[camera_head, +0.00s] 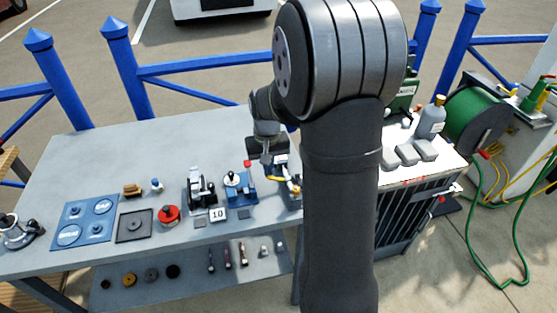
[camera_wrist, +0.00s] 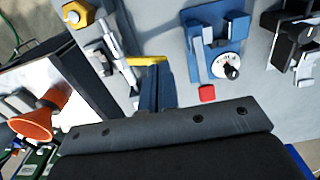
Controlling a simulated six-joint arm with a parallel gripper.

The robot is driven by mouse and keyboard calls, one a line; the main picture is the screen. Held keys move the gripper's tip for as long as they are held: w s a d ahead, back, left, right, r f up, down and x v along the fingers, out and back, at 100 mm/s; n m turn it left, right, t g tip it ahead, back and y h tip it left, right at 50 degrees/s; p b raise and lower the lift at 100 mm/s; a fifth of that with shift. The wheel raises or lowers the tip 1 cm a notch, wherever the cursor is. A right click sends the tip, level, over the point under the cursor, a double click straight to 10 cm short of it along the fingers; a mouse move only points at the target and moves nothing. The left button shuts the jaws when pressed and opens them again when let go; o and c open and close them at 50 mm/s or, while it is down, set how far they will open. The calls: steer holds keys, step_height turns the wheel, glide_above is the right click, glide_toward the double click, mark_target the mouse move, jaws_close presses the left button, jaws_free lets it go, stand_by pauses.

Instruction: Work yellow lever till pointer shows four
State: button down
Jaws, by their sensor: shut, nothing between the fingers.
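In the head view a yellow part (camera_head: 293,187) shows at the right of the row of devices, partly hidden by my arm. A blue device with a white dial and dark knob (camera_wrist: 230,66) stands to the right in the wrist view; its dial also shows in the head view (camera_head: 235,179). I cannot read a pointer value. My gripper (camera_head: 267,160) is shut and empty, low over the bench near the yellow part; contact is unclear.
A red block (camera_wrist: 207,93) sits by the blue device. A black device (camera_head: 200,188) and a card marked 10 (camera_head: 217,214) stand to its left. An orange funnel (camera_wrist: 35,124) is at the wrist view's left. The bench's back left (camera_head: 110,155) is clear.

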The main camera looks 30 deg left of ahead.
steer(key=shift+f, duration=1.6)
steer(key=shift+r, duration=3.3)
steer(key=shift+f, duration=0.1)
